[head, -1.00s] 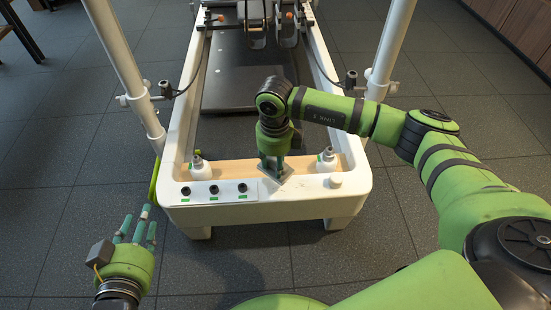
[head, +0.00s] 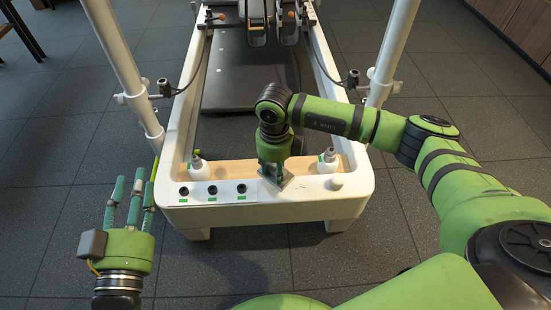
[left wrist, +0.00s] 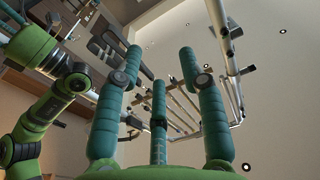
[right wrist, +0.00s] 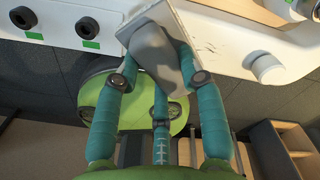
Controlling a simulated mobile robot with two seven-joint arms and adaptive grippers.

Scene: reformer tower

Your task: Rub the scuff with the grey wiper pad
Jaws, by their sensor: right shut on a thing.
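The pad is over the white end rail (head: 310,188) of the reformer, right of the switch panel. In the right wrist view, the pad (right wrist: 165,30) sits between the fingers against or just off the white surface; I cannot tell whether it touches. My left gripper (head: 133,192) is open and empty, left of the reformer, fingers pointing up.
Upright posts (head: 385,60) rise on both sides.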

